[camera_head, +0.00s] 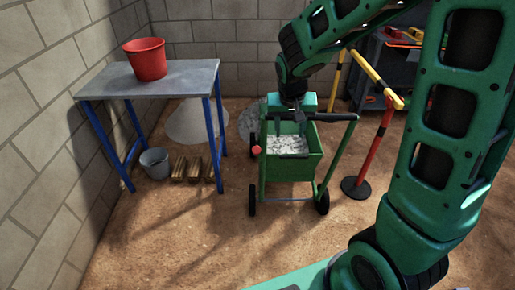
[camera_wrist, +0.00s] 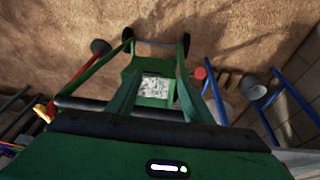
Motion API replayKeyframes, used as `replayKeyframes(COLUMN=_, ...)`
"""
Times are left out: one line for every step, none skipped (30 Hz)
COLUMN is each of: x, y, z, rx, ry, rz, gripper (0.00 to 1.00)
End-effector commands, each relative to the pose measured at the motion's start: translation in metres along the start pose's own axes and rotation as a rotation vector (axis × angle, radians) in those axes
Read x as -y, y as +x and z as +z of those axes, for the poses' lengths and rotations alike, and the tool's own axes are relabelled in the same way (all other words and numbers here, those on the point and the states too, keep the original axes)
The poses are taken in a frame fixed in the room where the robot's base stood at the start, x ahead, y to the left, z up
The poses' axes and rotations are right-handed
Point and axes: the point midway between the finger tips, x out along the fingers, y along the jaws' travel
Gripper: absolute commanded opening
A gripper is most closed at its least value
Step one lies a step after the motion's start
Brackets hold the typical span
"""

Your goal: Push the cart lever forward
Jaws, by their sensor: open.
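The green cart (camera_head: 291,170) stands on the dirt floor, with grey-white rubble (camera_head: 287,145) in its bin. A red knob (camera_head: 256,149), seemingly the end of the cart lever, is on the cart's left side. The knob also shows in the wrist view (camera_wrist: 200,73), right of the bin.
A grey table (camera_head: 150,79) with a red bucket (camera_head: 145,59) stands left. A grey bucket (camera_head: 154,162) and wood pieces (camera_head: 192,169) lie below. A red post (camera_head: 383,150) with a yellow-black bar (camera_head: 377,78) stands right of the cart. Floor in front is clear.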

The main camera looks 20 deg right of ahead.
Motion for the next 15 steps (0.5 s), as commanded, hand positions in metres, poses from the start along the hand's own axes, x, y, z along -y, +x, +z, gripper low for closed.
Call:
replayKeyframes(x=0.025, y=0.012, z=-0.004, rx=-0.013, ry=-0.02, rz=-0.014, gripper=0.46)
replayKeyframes(x=0.037, y=0.018, z=-0.006, rx=-0.023, ry=-0.024, rz=-0.023, gripper=0.46)
replayKeyframes(x=0.052, y=0.024, z=-0.009, rx=-0.036, ry=-0.032, rz=-0.035, gripper=0.46)
replayKeyframes(x=0.062, y=0.028, z=-0.01, rx=-0.045, ry=-0.036, rz=-0.044, gripper=0.46)
replayKeyframes(x=0.071, y=0.033, z=-0.011, rx=-0.051, ry=-0.039, rz=-0.051, gripper=0.46)
replayKeyframes(x=0.082, y=0.037, z=-0.012, rx=-0.06, ry=-0.042, rz=-0.061, gripper=0.46)
replayKeyframes(x=0.088, y=0.039, z=-0.012, rx=-0.064, ry=-0.044, rz=-0.067, gripper=0.46)
replayKeyframes(x=0.094, y=0.041, z=-0.013, rx=-0.069, ry=-0.046, rz=-0.072, gripper=0.46)
replayKeyframes(x=0.099, y=0.044, z=-0.013, rx=-0.073, ry=-0.048, rz=-0.077, gripper=0.46)
replayKeyframes(x=0.102, y=0.045, z=-0.013, rx=-0.075, ry=-0.048, rz=-0.08, gripper=0.46)
replayKeyframes(x=0.104, y=0.047, z=-0.013, rx=-0.077, ry=-0.049, rz=-0.083, gripper=0.46)
replayKeyframes(x=0.106, y=0.049, z=-0.014, rx=-0.079, ry=-0.048, rz=-0.085, gripper=0.46)
replayKeyframes(x=0.107, y=0.051, z=-0.014, rx=-0.08, ry=-0.048, rz=-0.085, gripper=0.46)
replayKeyframes(x=0.108, y=0.053, z=-0.014, rx=-0.079, ry=-0.048, rz=-0.085, gripper=0.46)
replayKeyframes(x=0.108, y=0.057, z=-0.015, rx=-0.078, ry=-0.048, rz=-0.085, gripper=0.46)
